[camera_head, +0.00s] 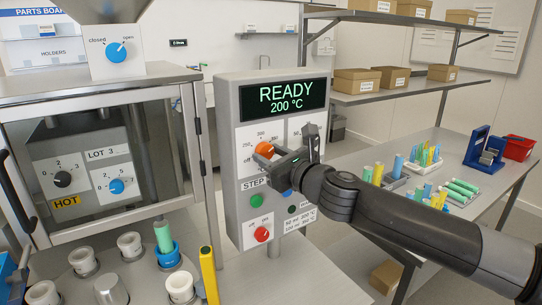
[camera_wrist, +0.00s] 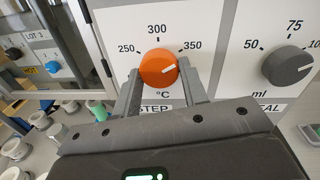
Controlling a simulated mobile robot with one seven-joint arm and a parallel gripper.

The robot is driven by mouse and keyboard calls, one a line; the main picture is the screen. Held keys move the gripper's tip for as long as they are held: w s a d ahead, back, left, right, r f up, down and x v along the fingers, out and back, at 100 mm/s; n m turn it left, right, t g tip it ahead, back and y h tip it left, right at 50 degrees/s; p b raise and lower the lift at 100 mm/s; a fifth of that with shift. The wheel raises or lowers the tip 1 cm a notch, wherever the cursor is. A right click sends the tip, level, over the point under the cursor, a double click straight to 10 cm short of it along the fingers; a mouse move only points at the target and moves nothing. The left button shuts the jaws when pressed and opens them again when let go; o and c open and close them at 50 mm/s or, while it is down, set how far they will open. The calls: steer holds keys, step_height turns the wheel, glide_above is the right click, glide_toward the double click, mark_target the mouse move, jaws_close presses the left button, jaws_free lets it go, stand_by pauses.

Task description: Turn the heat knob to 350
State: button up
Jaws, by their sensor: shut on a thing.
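The orange heat knob (camera_wrist: 158,67) is on the control panel's white dial plate, marked 250, 300 and 350 °C. The display (camera_head: 286,99) reads READY and 200 °C.
A grey ml knob (camera_wrist: 287,66) sits right of the heat knob. Below are a green button (camera_head: 257,198) and a red knob (camera_head: 262,234). A glass-fronted cabinet (camera_head: 104,78) stands left. The bench (camera_head: 500,205) at right holds several coloured tubes.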

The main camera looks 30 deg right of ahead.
steer(key=shift+f, duration=0.15)
stand_by(0.3)
steer(key=o, duration=1)
steer(key=shift+c, duration=0.2)
steer(key=s, duration=1)
steer(key=shift+s+d, duration=0.35)
steer(key=shift+d, duration=0.05)
